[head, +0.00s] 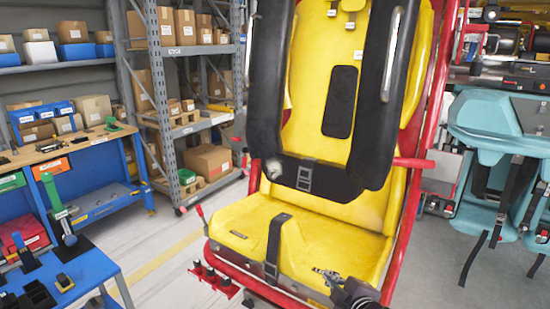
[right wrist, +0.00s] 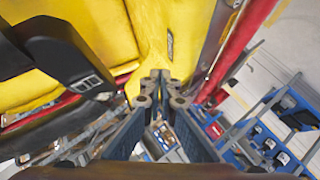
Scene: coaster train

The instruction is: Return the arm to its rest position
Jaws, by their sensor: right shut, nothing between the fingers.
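My right gripper (head: 320,271) is low in the head view, in front of the seat cushion's lower right part. Its fingers look together, with nothing held. In the right wrist view the fingertips of my right gripper (right wrist: 160,78) meet in front of yellow seat surface. I cannot tell whether they touch the seat. The yellow coaster seat (head: 340,232) has its black shoulder restraint (head: 266,85) in front of the backrest. My left gripper is not in view.
A red frame (head: 411,210) runs along the seat's right side. A blue workbench (head: 45,275) with tools stands at lower left, and shelves (head: 188,50) with boxes stand behind. Teal seats (head: 490,120) stand at right. Grey floor (head: 155,235) is open left of the yellow seat.

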